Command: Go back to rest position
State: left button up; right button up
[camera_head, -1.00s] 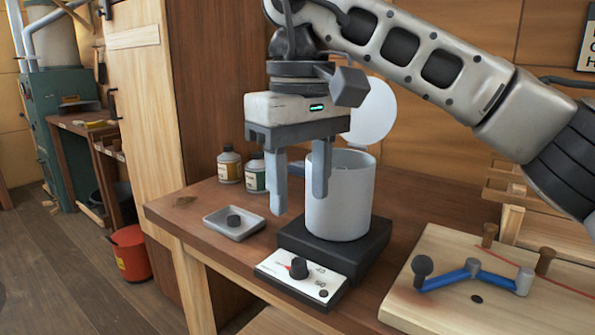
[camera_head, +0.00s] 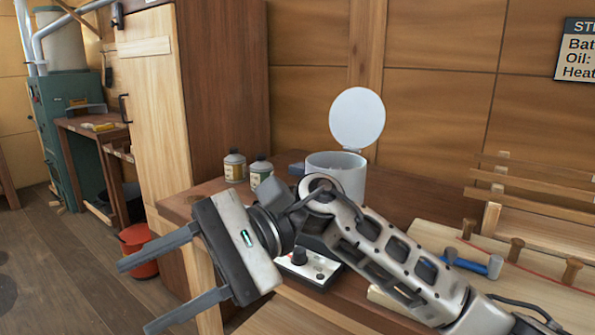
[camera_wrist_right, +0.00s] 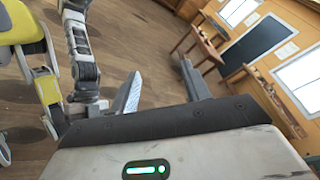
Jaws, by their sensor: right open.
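My right gripper (camera_head: 134,298) is open and empty. It points to the lower left, in front of the bench's left end and over the floor. In the right wrist view its two fingers (camera_wrist_right: 160,75) stand apart with nothing between them. My right arm crosses in front of the bench from the lower right. My left gripper does not show in the head view, and I cannot make it out in the right wrist view.
The bench (camera_head: 180,205) carries a white pot (camera_head: 337,162) with its round lid (camera_head: 357,118) raised, a heater control panel (camera_head: 315,268) and two bottles (camera_head: 235,166). Pegs (camera_head: 516,249) stand on a board at right. A red bucket (camera_head: 138,248) is on the floor.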

jog(key=w+d+r+m+t+y+p, duration=0.3)
jog(key=m+t+y, duration=0.4)
jog(key=m+y, duration=0.85)
jog(key=w+d+f+m+t+h, duration=0.5)
jog(key=m+t, duration=0.5)
jog(key=m, duration=0.6)
jog(key=w+d+f+m+t+h, duration=0.2)
jog(key=d+f+m+t+h, duration=0.3)
jog(key=m+t+h, duration=0.8)
jog(key=s+d+f+m+g+h+p, duration=0.1)
jog(key=s+d+f+m+g+h, duration=0.1)
jog(key=d+f+m, duration=0.5)
jog(key=s+d+f+m+g+h, duration=0.2)
jog(key=f+m+g+h, duration=0.1)
jog(key=f+m, duration=0.65)
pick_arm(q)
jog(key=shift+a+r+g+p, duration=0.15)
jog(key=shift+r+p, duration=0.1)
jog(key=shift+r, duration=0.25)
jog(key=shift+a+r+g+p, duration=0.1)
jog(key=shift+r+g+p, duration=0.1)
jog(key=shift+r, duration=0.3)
pick_arm(e)
jog(key=s+d+f+m+g+h, duration=0.2)
jog(key=s+d+f+m+g, duration=0.2)
jog(key=s+f+m, duration=0.3)
jog(key=s+f, duration=0.1)
jog(key=s, duration=0.2)
jog(key=shift+s+d+m+g, duration=0.2)
jog(key=shift+d+m+g, duration=0.2)
